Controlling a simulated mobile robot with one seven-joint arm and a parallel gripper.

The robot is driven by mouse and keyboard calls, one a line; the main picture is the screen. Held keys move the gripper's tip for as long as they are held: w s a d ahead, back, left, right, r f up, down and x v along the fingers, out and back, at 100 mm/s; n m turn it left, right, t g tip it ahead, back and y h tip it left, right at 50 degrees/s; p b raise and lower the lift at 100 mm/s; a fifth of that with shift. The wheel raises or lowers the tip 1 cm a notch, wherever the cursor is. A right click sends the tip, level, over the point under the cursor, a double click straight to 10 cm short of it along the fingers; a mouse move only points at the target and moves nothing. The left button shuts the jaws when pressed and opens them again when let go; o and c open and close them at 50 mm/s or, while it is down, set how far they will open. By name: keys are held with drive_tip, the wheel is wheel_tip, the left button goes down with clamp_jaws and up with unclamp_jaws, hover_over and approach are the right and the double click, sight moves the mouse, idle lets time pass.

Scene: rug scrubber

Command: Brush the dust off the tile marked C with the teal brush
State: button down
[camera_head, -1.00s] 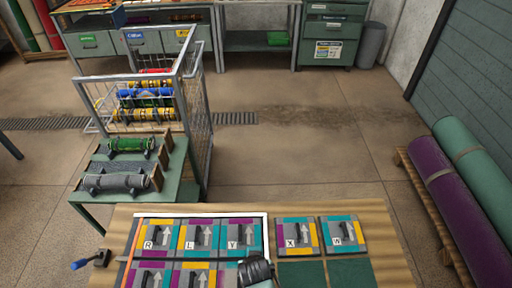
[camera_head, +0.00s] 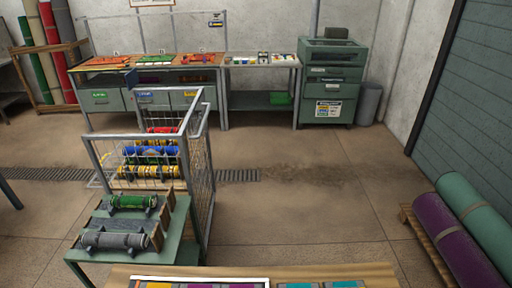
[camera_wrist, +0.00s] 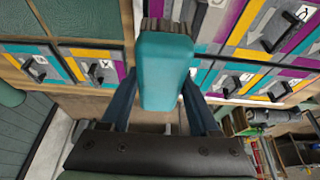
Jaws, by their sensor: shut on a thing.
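The teal brush (camera_wrist: 165,75) is in the wrist view, its grey-brown bristles (camera_wrist: 167,26) at the top end. My gripper (camera_wrist: 161,92) is shut on it, with one dark finger on each side. Behind the brush are tiles with purple, yellow and teal edges; one tile marked X (camera_wrist: 100,67) is to its left. More lettered tiles, such as this one (camera_wrist: 232,84), are to its right. I cannot make out a tile marked C, nor dust. In the head view only the far edge of the tile table (camera_head: 250,272) shows, and my gripper is out of view.
A wire cart (camera_head: 150,155) with coloured rolls stands left of centre, behind a green stand (camera_head: 85,240) with two rolls. A purple roll (camera_head: 455,240) and a teal roll (camera_head: 475,210) lie at the right. Benches line the back; the middle floor is clear.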

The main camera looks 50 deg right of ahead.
drive_tip(key=shift+r+p, duration=2.65)
drive_tip(key=shift+r, duration=0.35)
drive_tip(key=shift+f, duration=0.2)
